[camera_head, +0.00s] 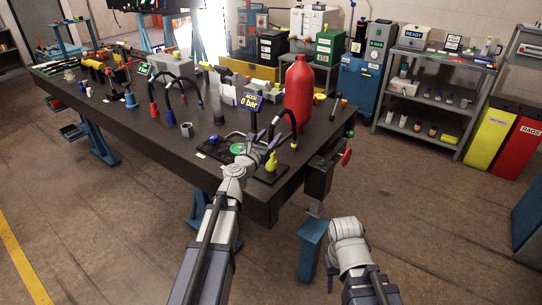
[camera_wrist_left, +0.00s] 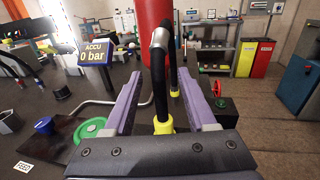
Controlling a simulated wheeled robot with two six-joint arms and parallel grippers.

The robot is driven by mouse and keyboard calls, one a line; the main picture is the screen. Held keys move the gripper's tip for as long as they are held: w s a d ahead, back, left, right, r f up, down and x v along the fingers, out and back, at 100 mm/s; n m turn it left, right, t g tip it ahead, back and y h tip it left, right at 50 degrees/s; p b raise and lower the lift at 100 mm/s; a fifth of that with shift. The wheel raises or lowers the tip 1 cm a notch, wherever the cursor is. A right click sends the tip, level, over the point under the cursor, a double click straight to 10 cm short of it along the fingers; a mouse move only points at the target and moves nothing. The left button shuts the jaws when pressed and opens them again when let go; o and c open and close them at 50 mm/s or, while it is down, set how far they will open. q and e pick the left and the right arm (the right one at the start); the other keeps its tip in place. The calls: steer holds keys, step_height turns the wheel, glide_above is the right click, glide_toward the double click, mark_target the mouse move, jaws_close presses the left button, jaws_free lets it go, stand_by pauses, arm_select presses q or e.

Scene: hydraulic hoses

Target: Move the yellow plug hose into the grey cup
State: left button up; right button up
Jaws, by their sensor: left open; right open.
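The yellow plug (camera_head: 271,161) stands at the front right of the bench, on a dark plate. Its black hose arches up from it; in the wrist view the hose (camera_wrist_left: 158,75) rises between the purple fingers of my left gripper (camera_head: 264,143), with the yellow plug (camera_wrist_left: 164,126) low between them. My left gripper is open around the hose, with gaps showing on both sides. A small grey cup (camera_head: 187,130) stands on the bench to the left; a grey cup (camera_wrist_left: 9,122) also shows at the wrist view's left edge. My right gripper (camera_head: 347,228) is open and empty, off the bench's front right.
A red cylinder (camera_head: 298,92) stands just behind the hose. An "ACCU 0 bar" sign (camera_head: 250,101), a green disc (camera_wrist_left: 89,128) and a blue cap (camera_wrist_left: 44,125) are close by. A red handwheel (camera_head: 346,157) sticks out at the bench's right end.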

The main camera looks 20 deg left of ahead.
arm_select(q)
steer(key=w, duration=0.5)
steer(key=shift+d+f, duration=0.2)
steer(key=shift+d, duration=0.1)
jaws_close()
stand_by(1.1)
